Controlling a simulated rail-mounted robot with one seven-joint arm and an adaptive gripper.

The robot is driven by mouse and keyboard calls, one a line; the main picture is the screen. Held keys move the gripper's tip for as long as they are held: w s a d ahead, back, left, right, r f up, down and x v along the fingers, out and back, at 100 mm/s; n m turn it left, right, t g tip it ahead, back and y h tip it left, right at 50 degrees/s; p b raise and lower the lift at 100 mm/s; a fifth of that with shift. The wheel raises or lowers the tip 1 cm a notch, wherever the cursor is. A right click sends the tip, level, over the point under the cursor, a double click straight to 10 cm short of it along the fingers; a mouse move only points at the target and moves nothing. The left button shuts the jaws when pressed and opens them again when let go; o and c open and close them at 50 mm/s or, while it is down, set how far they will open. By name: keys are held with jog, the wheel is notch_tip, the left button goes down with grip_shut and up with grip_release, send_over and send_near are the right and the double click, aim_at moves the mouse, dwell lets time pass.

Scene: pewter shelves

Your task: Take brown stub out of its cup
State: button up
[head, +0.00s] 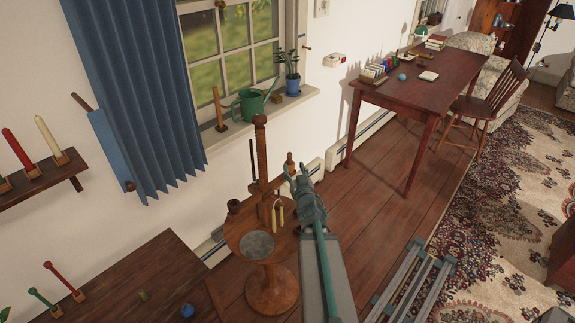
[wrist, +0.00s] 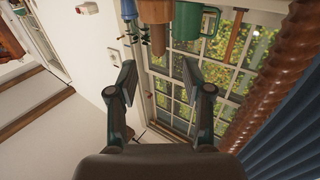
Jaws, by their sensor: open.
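A short brown stub (head: 290,157) stands in a wooden cup just beyond my gripper (head: 296,172) in the head view. In the wrist view, which is upside down, the brown stub (wrist: 157,42) points down out of a tan cup (wrist: 155,11). My gripper (wrist: 158,70) is open and empty, its fingers spread to either side of the stub's line. The stub is beyond the fingertips in that view. In the head view my gripper partly covers what lies under the cup.
A green watering can (head: 255,102) and blue pot (head: 291,84) stand on the windowsill behind.

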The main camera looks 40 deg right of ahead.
aim_at(290, 158)
jog(key=p+x, duration=0.1)
jog(key=x, duration=0.3)
jog(key=p+x, duration=0.1)
jog(key=x, duration=0.3)
jog(key=shift+d, duration=0.1)
jog(key=shift+c, duration=0.3)
grip_shut()
